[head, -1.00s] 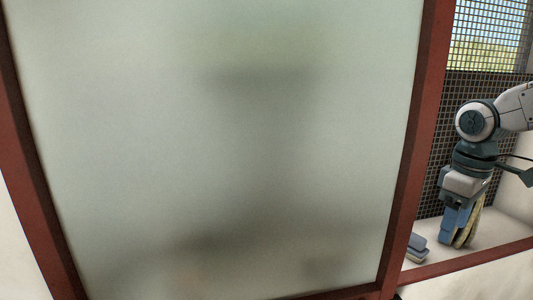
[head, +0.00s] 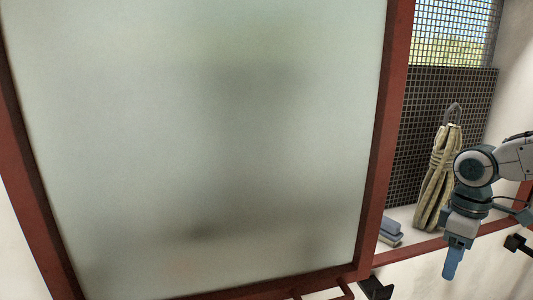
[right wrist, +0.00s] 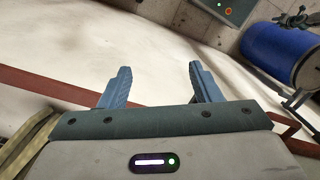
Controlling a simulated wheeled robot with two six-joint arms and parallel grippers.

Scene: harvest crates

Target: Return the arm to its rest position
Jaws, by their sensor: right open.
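My right gripper (head: 452,264) hangs pointing down at the right of the head view, to the right of a hanging yellowish rope coil (head: 436,180) and lower than most of it. In the right wrist view its two blue fingers (right wrist: 160,70) stand apart with nothing between them. My left gripper is not in view.
A large frosted panel (head: 200,150) in a red-brown frame fills most of the head view. Blue-grey blocks (head: 390,228) lie on the recess ledge. A dark bracket (head: 516,243) is near my right arm. A blue barrel (right wrist: 278,50) shows in the right wrist view.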

